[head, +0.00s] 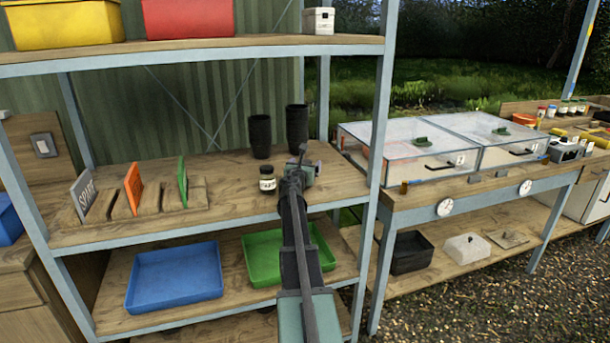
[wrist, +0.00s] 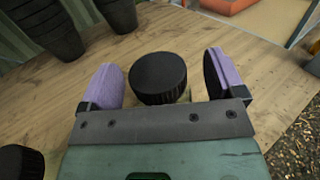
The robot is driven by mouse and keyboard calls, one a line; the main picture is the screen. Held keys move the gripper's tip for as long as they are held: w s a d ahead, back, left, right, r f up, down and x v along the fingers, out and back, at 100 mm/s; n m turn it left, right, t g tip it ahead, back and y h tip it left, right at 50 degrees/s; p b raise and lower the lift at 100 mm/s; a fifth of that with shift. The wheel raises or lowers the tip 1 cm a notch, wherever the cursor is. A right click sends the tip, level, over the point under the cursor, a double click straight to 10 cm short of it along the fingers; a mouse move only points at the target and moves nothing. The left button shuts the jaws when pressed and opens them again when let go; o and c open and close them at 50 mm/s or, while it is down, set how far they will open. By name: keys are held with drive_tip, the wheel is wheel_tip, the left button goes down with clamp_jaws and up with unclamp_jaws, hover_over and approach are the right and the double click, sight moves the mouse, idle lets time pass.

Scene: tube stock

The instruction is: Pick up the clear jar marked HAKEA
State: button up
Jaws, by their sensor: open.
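My gripper (head: 306,161) is open over the middle shelf, with its purple-padded fingers (wrist: 160,80) apart. In the wrist view, a round black lid (wrist: 158,77) sits between the fingers, with a gap on each side. Its body and any label are hidden below the lid, and my arm hides it in the head view. A small jar with a black lid and pale label (head: 267,181) stands on the shelf just left of my gripper. Its lettering is too small to read. A black lid also shows at the lower left of the wrist view (wrist: 20,162).
Two black pot stacks (head: 260,137) (head: 297,129) stand behind on the wooden shelf (head: 222,190). A slatted rack with grey, orange and green dividers (head: 133,188) is at left. Blue (head: 175,277) and green (head: 262,258) trays lie below. A shelf post (head: 379,130) rises at right.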

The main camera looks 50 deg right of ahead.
drive_tip(key=shift+a, duration=0.1)
drive_tip(key=c, duration=1.1)
drive_tip(key=shift+r, duration=0.1)
wheel_tip(320, 180, up, 20)
drive_tip(key=p, duration=2)
